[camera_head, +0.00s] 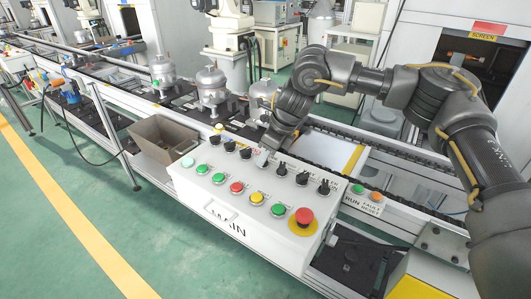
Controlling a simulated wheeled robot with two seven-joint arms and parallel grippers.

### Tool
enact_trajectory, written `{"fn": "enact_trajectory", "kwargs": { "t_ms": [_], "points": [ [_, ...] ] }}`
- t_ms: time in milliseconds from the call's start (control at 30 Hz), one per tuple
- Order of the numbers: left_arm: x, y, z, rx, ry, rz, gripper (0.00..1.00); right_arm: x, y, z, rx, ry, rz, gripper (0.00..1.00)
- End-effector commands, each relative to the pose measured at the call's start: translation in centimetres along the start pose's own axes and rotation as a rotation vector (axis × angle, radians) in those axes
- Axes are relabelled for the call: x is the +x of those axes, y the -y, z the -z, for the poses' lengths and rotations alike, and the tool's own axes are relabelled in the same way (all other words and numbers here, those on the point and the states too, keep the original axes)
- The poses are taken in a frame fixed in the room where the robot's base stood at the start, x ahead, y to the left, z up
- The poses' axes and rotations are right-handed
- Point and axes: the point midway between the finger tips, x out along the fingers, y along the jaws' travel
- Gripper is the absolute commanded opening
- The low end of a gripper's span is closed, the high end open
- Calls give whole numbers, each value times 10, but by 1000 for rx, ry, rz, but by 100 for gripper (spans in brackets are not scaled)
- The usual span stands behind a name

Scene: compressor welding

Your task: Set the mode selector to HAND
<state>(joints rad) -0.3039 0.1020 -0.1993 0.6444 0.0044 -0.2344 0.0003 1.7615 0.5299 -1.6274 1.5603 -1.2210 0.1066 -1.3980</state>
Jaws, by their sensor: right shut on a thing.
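A white control panel box (250,222) marked MAIN stands at the front of the line. A row of black selector knobs runs along its back; one knob (281,168) is just right of my gripper and another (246,153) just left. My right gripper (263,157) reaches down from the right and is shut on a selector knob in the middle of this row. The gripper and wrist hide most of that knob and its pointer. The knob labels are too small to read, so I cannot tell its setting. My left gripper is not in view.
Below the knobs are several coloured buttons and a red emergency stop (304,217). A RUN and FAULT RESET box (366,195) sits to the right. Compressors (211,86) stand on the conveyor behind, and a brown bin (160,137) is at left. The green floor at left is clear.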

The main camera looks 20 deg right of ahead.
Motion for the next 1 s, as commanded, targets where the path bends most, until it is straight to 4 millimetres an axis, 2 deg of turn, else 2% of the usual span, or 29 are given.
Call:
{"fn": "enact_trajectory", "kwargs": {
  "t_ms": [400, 933, 967, 1000],
  "points": [
    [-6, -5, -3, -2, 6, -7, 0, -1, 2, -1, -162, 1, -66, 10],
    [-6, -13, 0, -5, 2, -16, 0, -1, 2, -1, -184, 2, -73, 10],
    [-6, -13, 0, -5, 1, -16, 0, -1, 2, -1, -184, 2, -73, 37],
    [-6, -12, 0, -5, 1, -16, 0, -1, 2, -1, -184, 2, -73, 42]
  ]
}}
